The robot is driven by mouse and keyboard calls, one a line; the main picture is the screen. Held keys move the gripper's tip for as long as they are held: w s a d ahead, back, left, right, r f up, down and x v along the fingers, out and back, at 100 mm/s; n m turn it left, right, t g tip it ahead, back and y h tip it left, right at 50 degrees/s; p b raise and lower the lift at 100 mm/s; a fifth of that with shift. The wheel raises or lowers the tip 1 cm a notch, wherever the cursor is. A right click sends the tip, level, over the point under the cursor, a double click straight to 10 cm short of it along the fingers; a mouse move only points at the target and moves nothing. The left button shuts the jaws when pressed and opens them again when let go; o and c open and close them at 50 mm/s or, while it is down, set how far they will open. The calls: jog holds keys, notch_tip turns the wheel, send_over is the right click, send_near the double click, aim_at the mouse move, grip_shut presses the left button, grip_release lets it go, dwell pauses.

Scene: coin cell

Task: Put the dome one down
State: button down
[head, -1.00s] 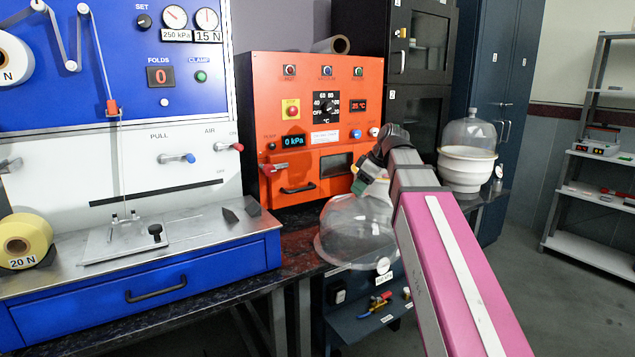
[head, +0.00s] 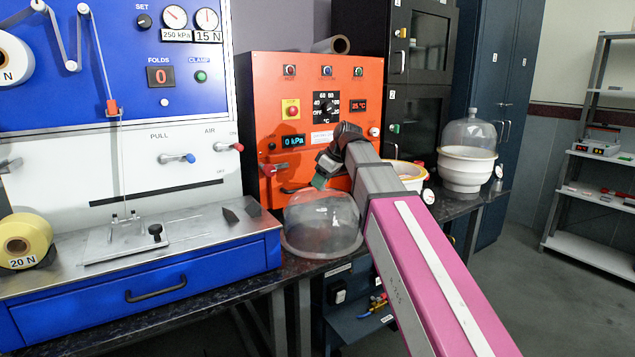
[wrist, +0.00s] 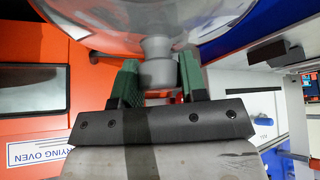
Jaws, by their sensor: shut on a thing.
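My gripper (head: 320,182) is shut on the knob (wrist: 158,62) of a clear dome (head: 322,222). The knob sits between the green fingers in the wrist view, and the dome's curved wall (wrist: 105,18) fills the top of that view. In the head view the dome is upright, rim down, at the front part of the dark bench (head: 280,215), before the orange drying oven (head: 262,110). I cannot tell whether its rim touches the bench. A white open base with an orange inside (head: 410,172) stands to the right, partly hidden by my arm.
A second white vessel with its own clear dome (head: 467,165) stands further right. The blue machine (head: 150,275) with its metal worktop is close on the dome's left. Hoses and a lower shelf (head: 365,325) lie below the bench's front edge.

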jog(key=shift+w+a, duration=0.3)
jog(key=shift+a, duration=0.35)
jog(key=shift+s+f, duration=0.1)
jog(key=shift+f, duration=0.2)
jog(key=shift+d+f, duration=0.1)
jog(key=c, duration=0.7)
grip_release()
jog(key=shift+o, duration=0.2)
jog(key=v, duration=1.2)
